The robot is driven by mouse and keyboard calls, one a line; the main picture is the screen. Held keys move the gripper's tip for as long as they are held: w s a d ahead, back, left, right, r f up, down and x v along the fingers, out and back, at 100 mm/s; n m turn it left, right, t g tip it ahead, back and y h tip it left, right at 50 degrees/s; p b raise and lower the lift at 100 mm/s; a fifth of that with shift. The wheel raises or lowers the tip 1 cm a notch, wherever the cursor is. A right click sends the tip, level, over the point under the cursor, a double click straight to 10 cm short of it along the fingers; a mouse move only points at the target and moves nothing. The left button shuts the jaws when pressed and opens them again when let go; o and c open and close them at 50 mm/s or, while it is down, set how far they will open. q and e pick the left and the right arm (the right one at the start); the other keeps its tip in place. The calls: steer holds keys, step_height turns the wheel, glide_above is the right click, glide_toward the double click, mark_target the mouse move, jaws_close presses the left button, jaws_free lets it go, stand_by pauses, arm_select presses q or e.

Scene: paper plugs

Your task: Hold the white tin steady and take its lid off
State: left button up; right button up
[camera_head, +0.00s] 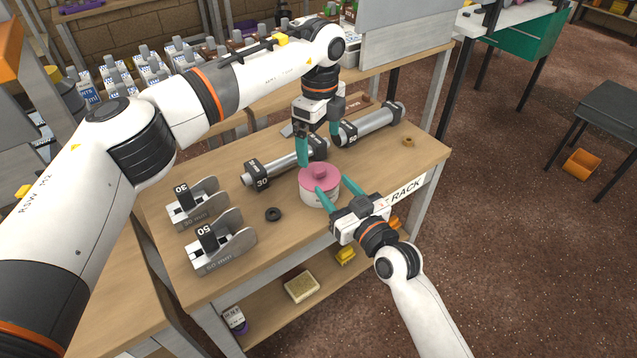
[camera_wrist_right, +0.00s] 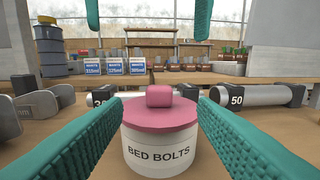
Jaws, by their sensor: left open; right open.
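The white tin (camera_head: 311,200) stands upright near the front edge of the wooden table, its pink lid (camera_head: 308,179) seated on top with a pink knob (camera_head: 319,171). In the right wrist view the tin (camera_wrist_right: 160,160) reads "BED BOLTS", below its lid (camera_wrist_right: 160,118). My right gripper (camera_head: 333,184) is open at the tin's front right; its teal fingers (camera_wrist_right: 158,105) flank the tin in the wrist view, with gaps showing. My left gripper (camera_head: 318,150) is open, pointing down behind and above the lid, apart from the knob; its fingers also show in the wrist view (camera_wrist_right: 147,18).
Grey cylinders with black collars lie behind the tin, one marked 30 (camera_head: 286,163) and another (camera_head: 370,124). Two grey stands (camera_head: 222,245) and a black ring (camera_head: 273,214) are to the left. A brass piece (camera_head: 408,141) sits right. Table between is clear.

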mark_target(320, 169)
steer(key=x, duration=0.7)
steer(key=shift+c, duration=0.5)
jaws_close()
arm_select(q)
steer(key=shift+s+r, duration=0.1)
steer(key=c, duration=0.4)
steer(key=shift+s+d+r+m, duration=0.2)
steer(key=shift+s+d+m, duration=0.1)
steer(key=shift+m, duration=0.2)
steer(key=shift+c, duration=1.4)
steer(key=s+r+m+t, duration=0.1)
steer(key=s+d+r+m+t+y, duration=0.1)
steer(key=m, duration=0.1)
steer(key=s+d+r+m+t+y, duration=0.1)
steer(key=shift+s+r+t, duration=0.1)
steer(key=shift+s+t, duration=0.2)
steer(key=shift+t, duration=0.1)
steer(key=c, duration=0.4)
steer(key=shift+o, duration=0.2)
steer(key=shift+m, duration=0.3)
steer(key=x, duration=1.1)
steer(key=shift+w+a+f, duration=0.15)
steer(key=shift+a+f, duration=0.05)
steer(key=shift+f, duration=0.15)
steer(key=shift+c, duration=0.2)
